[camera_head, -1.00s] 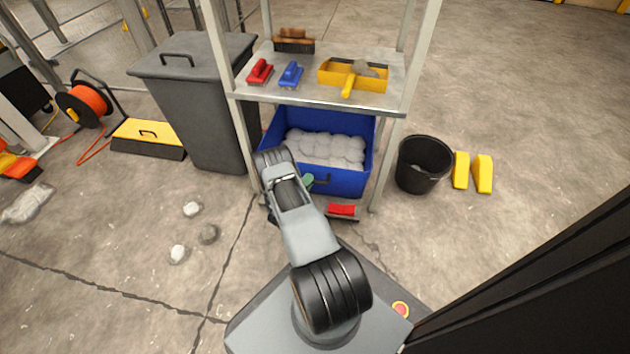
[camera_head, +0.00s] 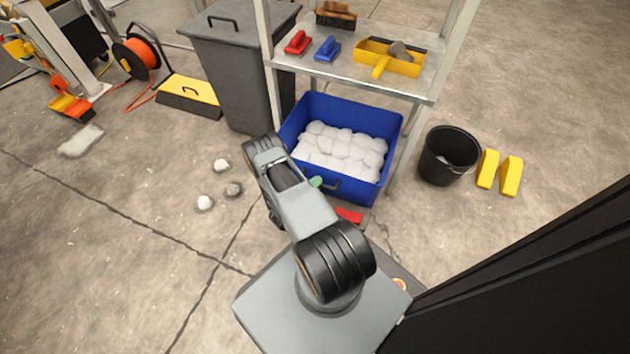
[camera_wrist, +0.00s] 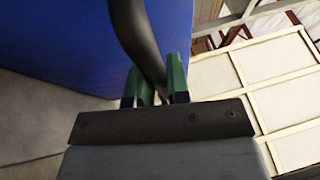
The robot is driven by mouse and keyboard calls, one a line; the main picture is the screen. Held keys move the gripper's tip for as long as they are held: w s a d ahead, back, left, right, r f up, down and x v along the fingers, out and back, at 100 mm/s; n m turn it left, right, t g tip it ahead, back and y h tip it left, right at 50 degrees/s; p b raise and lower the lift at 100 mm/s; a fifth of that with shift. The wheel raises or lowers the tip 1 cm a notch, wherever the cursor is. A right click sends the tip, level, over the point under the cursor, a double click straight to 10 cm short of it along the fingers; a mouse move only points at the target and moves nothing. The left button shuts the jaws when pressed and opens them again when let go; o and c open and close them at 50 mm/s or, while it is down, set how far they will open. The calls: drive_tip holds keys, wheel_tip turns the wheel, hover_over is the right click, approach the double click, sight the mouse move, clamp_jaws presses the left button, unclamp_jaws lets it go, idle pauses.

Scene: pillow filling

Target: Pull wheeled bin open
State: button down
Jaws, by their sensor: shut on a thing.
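The blue bin (camera_head: 358,183) is full of white lumps (camera_head: 340,150) and stands on the floor, its front reaching out past the shelf's front legs. My gripper (camera_head: 316,183) is at the bin's front, its green fingertips just showing beside the dark handle (camera_head: 331,187). In the wrist view the green fingers (camera_wrist: 156,85) are shut on the curved black handle (camera_wrist: 138,38), with the blue bin wall (camera_wrist: 75,40) behind it. The bin's wheels are hidden.
A metal shelf (camera_head: 440,62) with brushes and a yellow tray stands over the bin's back. A red-topped brush (camera_head: 349,215) lies close to the bin's front. A black bucket (camera_head: 447,160) and yellow wedges (camera_head: 511,176) are right. White lumps (camera_head: 204,202) lie left on open floor.

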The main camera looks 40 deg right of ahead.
drive_tip(key=c, duration=1.1)
unclamp_jaws()
drive_tip(key=a+f+p, duration=0.2)
drive_tip(key=a, duration=1.1)
drive_tip(key=shift+a+f, duration=0.2)
drive_tip(key=shift+a, duration=0.1)
